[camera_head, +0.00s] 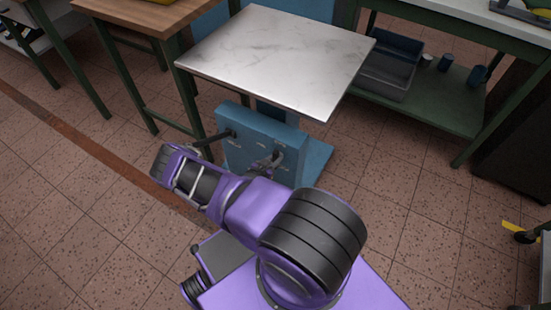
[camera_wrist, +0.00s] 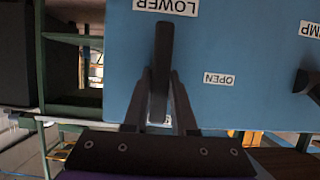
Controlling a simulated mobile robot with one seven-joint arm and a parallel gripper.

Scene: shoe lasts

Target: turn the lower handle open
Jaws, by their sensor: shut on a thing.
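The lower handle (camera_wrist: 163,42) is a dark lever on the blue panel (camera_wrist: 240,45), beside an upside-down LOWER label (camera_wrist: 166,6) in the wrist view. It runs straight down the picture, and the OPEN label (camera_wrist: 218,79) lies to its right. My gripper (camera_wrist: 160,74) has one finger on each side of the lever and is shut on it. A pale label behind the fingers is mostly hidden. In the head view my gripper (camera_head: 268,164) reaches the right part of the blue panel (camera_head: 236,158), and the handle is hard to make out there.
A second dark lever (camera_wrist: 309,83) sits by a partly cut-off PUMP label (camera_wrist: 310,29). In the head view, the pump lever (camera_head: 215,138) sticks out left. A pale marble-like top (camera_head: 275,55) overhangs the panel. A green bench (camera_head: 440,105) stands right, a wooden table (camera_head: 145,14) left.

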